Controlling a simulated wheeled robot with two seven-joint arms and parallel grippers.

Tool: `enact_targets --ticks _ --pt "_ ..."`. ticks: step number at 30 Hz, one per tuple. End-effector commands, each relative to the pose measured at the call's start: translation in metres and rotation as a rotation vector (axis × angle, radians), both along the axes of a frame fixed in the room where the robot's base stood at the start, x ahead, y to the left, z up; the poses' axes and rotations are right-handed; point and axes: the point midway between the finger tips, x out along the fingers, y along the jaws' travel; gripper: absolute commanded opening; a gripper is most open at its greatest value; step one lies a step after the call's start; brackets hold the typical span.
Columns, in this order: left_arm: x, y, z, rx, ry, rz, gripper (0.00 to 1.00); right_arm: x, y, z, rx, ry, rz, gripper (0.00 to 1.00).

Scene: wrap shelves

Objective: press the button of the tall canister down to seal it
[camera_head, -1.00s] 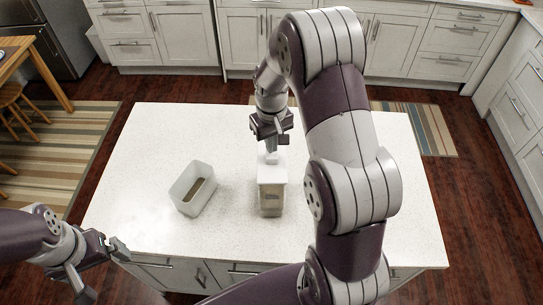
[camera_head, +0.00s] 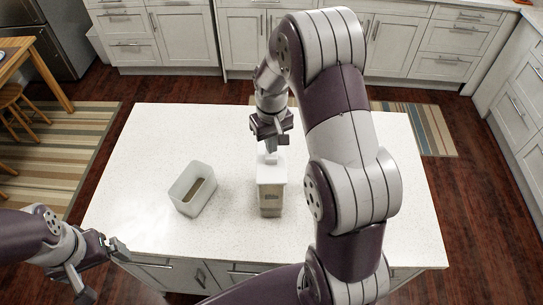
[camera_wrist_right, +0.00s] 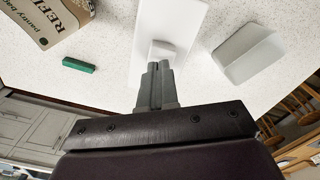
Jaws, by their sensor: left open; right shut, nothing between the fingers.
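The tall canister (camera_head: 271,200) stands upright on the white island, with a white lid and pale, see-through sides. Its square button (camera_wrist_right: 162,49) sticks up from the lid (camera_wrist_right: 172,17) in the right wrist view. My right gripper (camera_head: 271,154) points down over the lid, its fingers shut and empty. In the right wrist view its fingertips (camera_wrist_right: 158,68) are right at the button and hide part of it; I cannot tell whether they touch. My left gripper (camera_head: 104,272) is open and empty, low at the left, off the island's front edge.
An open white container (camera_head: 193,188) stands left of the canister; it also shows in the right wrist view (camera_wrist_right: 248,52). The island's left part (camera_head: 140,150) is clear.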

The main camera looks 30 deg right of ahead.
Motion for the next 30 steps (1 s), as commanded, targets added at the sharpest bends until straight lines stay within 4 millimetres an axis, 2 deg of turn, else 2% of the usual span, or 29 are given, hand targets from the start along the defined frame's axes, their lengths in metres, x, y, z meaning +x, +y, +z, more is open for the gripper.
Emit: enact_targets --ticks 14,30 --pt "0.000 0.000 -0.001 0.000 0.000 0.000 1.00 0.000 0.000 -0.001 0.000 0.000 0.000 0.00" --pt "0.000 0.000 -0.011 0.000 0.000 0.000 1.00 0.000 0.000 -0.017 0.000 0.001 0.000 0.00"
